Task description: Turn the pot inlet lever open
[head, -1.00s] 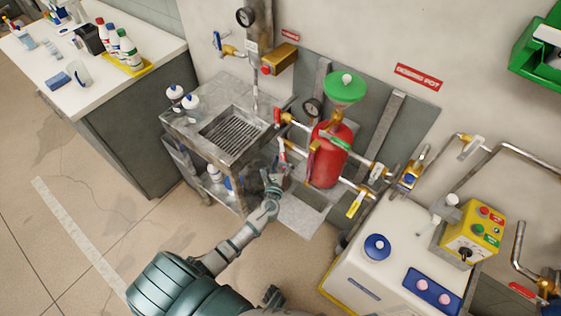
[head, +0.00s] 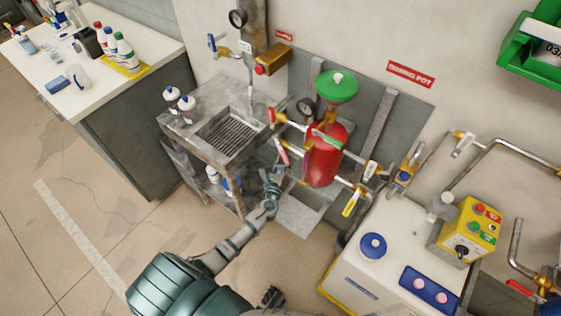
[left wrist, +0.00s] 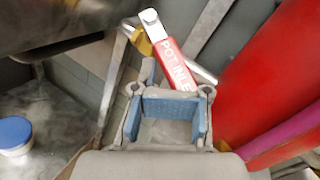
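The pot inlet lever (head: 281,151) has a red handle and hangs at the left of the red pot (head: 321,157), tilted. In the left wrist view the lever (left wrist: 178,65) shows white "POT INLE" lettering, with the rest of the label hidden behind a finger. Its upper end meets a brass and silver valve. My left gripper (head: 270,184) is just below the lever. In the left wrist view its blue-padded fingers (left wrist: 167,103) are apart, with the lever's lower end close to the fingertips; I cannot tell if they touch. A dark part at the head view's bottom may be my right gripper.
A steel sink stand (head: 226,130) is left of the lever. A gauge (head: 305,107), a red-handled valve (head: 277,117) and a yellow-handled valve (head: 351,203) are near the pot. A white machine (head: 385,275) stands at the lower right. Open floor lies at the lower left.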

